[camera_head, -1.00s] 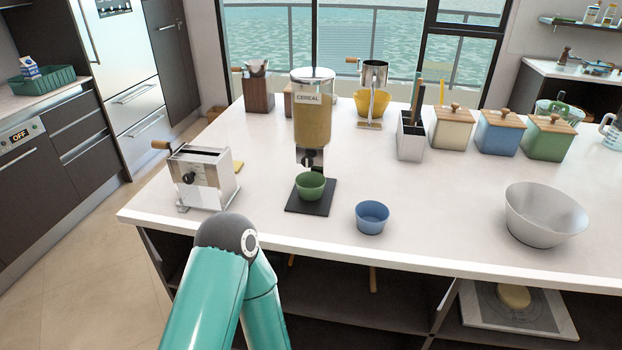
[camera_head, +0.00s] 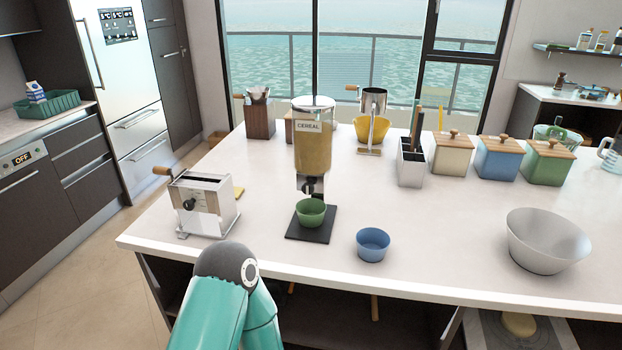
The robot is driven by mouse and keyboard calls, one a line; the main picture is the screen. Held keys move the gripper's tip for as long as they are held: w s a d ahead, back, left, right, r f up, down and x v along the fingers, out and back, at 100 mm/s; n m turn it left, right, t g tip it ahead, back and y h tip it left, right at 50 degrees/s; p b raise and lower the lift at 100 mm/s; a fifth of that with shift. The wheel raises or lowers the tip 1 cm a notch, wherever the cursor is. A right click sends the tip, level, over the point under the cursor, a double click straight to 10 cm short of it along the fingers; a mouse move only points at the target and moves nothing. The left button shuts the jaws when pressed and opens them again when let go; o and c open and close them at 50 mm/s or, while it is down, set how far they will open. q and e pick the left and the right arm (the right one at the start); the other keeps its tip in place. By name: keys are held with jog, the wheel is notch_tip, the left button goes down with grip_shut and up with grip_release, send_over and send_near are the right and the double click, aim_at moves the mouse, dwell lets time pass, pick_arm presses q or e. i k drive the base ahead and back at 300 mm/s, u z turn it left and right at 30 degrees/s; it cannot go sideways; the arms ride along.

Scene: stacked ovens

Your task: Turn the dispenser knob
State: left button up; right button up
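The cereal dispenser (camera_head: 313,150) stands upright on the island counter, with a clear body filled with cereal. Its dark knob (camera_head: 311,187) is at the front, below the body. A green bowl (camera_head: 311,212) sits under the outlet on a black base (camera_head: 311,232). A teal arm link with a dark joint of mine shows at the bottom, in front of the counter and short of the dispenser. Neither of my grippers is in view.
A blue bowl (camera_head: 373,244) is right of the base, and a large white bowl (camera_head: 546,241) is at the right. A metal crank machine (camera_head: 206,204) stands at the left. Canisters (camera_head: 499,157) and a utensil holder (camera_head: 411,164) stand farther back. The counter (camera_head: 450,230) between is clear.

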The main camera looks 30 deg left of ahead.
aim_at(307, 188)
jog(key=u, duration=1.25)
jog(key=i, duration=0.1)
jog(key=z, duration=2.8)
jog(key=k, duration=1.6)
jog(key=u, duration=3.15)
jog(key=k, duration=0.1)
jog(key=z, duration=1.55)
jog(key=i, duration=1)
